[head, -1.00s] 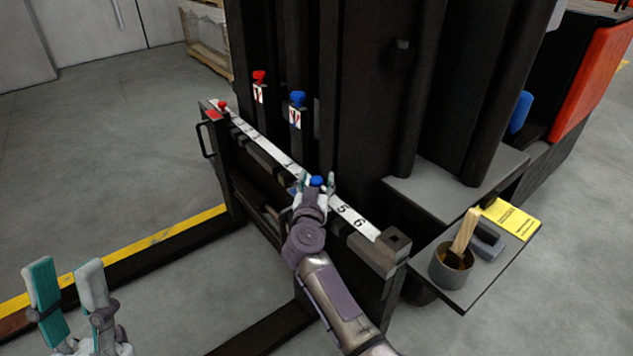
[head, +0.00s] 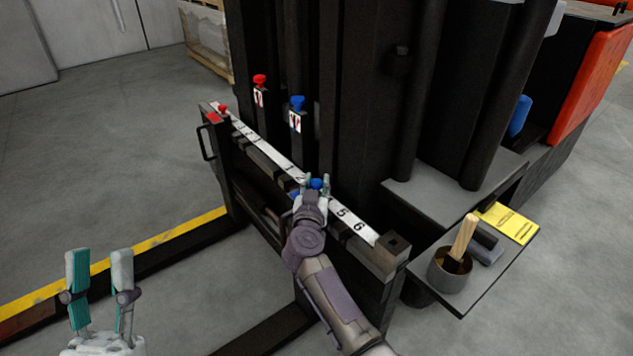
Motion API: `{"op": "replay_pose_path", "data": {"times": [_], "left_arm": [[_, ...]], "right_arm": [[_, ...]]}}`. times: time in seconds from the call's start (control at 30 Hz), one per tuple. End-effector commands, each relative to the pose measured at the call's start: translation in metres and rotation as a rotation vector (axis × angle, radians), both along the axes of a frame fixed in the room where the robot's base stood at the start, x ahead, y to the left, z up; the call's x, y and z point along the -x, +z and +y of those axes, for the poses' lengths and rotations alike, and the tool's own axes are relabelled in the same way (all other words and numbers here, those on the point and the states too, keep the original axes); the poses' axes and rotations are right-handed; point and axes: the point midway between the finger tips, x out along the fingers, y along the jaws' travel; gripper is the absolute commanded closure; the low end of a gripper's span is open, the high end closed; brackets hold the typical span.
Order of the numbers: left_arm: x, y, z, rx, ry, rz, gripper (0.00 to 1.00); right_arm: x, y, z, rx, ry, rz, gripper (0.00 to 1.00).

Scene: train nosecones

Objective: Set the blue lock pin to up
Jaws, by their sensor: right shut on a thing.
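The blue lock pin (head: 317,184) shows as a small blue knob at the top bar of the black carriage, beside the white number strip (head: 345,218). My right gripper (head: 314,181) is shut on it, with a finger on each side of the knob. The fingers and wrist hide the lower part of the pin, so I cannot tell its height. My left gripper (head: 99,262) is open and empty at the lower left, above the floor and well away from the carriage.
A red-knobbed pin (head: 222,108) sits at the bar's far end. Red (head: 260,80) and blue (head: 297,103) knobs top labelled posts behind the bar. A side shelf holds a cup with a brush (head: 450,268) and a yellow card (head: 508,222). Open floor lies left.

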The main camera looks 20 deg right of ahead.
Motion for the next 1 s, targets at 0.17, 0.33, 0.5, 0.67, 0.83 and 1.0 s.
{"op": "replay_pose_path", "data": {"times": [0.17,0.33,0.5,0.67,0.83,1.0], "left_arm": [[-0.032,-0.029,-0.003,-0.079,0.016,0.266,0.6],[-0.05,-0.068,-0.002,-0.149,0.029,0.516,0.6],[-0.056,-0.111,0.003,-0.217,0.043,0.767,0.6],[-0.05,-0.151,0.011,-0.274,0.055,0.994,0.6],[-0.039,-0.178,0.017,-0.31,0.062,1.149,0.6],[-0.036,-0.186,0.019,-0.321,0.064,1.19,0.6]], "right_arm": [[0.0,0.011,0.0,0.0,0.0,-0.001,1.0],[0.0,0.017,0.0,-0.001,0.0,-0.002,1.0],[0.0,0.024,0.0,-0.001,0.001,-0.004,1.0],[0.0,0.028,0.0,0.0,0.002,-0.002,1.0],[0.0,0.03,0.001,0.0,0.003,-0.002,1.0],[0.0,0.031,0.001,0.0,0.003,-0.004,1.0]]}}
